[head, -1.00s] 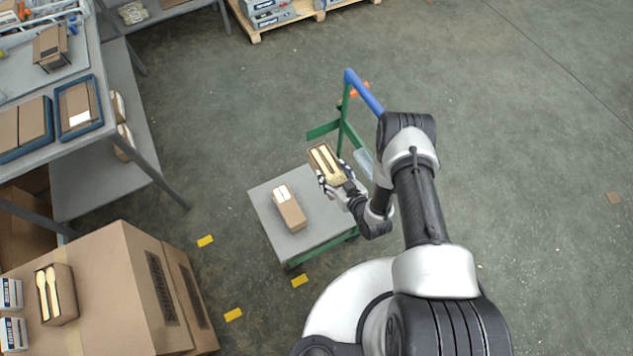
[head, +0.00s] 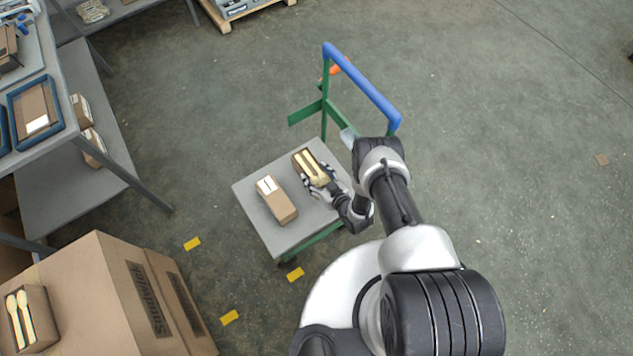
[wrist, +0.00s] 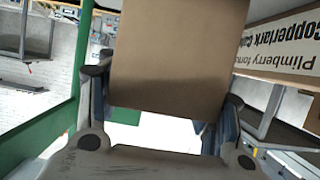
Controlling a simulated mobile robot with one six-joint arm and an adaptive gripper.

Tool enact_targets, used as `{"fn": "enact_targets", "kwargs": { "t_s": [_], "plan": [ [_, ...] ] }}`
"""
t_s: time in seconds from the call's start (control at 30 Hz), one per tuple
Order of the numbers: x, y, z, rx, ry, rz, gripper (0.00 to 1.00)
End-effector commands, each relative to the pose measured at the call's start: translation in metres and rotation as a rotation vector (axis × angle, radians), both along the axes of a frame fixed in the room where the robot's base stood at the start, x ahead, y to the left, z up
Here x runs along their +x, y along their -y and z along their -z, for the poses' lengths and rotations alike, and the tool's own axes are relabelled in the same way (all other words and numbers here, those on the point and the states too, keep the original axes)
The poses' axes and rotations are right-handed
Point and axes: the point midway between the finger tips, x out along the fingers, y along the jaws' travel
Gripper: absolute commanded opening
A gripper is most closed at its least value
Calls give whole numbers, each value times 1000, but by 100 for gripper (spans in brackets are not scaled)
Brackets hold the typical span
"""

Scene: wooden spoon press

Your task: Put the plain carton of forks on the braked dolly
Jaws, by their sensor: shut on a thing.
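A plain brown carton (head: 300,163), open on top with pale wooden cutlery showing, is held by my gripper (head: 322,186). In the wrist view this carton (wrist: 168,55) sits between the two jaws, and the face toward the camera is blank. It is over the far right part of the grey deck (head: 265,232) of the green dolly. I cannot tell whether it touches the deck. A second carton (head: 279,203) with a white label lies on the deck just left of it. In the wrist view that carton's printed side (wrist: 285,60) reads "Plimberry forks", upside down.
The dolly's blue push handle (head: 362,87) rises at the back, with an orange part (head: 338,66) beside it. A large box (head: 110,285) stands lower left, bearing an open carton of cutlery (head: 38,312). A shelf table (head: 85,145) is at the left.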

Motion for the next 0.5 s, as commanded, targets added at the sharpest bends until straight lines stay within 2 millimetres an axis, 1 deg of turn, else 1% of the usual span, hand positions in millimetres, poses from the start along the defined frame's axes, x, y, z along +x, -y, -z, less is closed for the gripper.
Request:
{"fn": "enact_targets", "kwargs": {
  "t_s": [0.03, 0.1, 0.2, 0.27, 0.47, 0.5],
  "plan": [
    [0, 0, 11, 1, 1, 0, 28],
    [-1, 0, 24, 0, 0, 0, 28],
    [0, 0, 35, 1, 1, 0, 28],
    [0, 0, 38, 1, -1, 0, 28],
    [0, 0, 37, 1, 1, 0, 28],
    [0, 0, 37, 0, -1, 0, 61]
  ]
}}
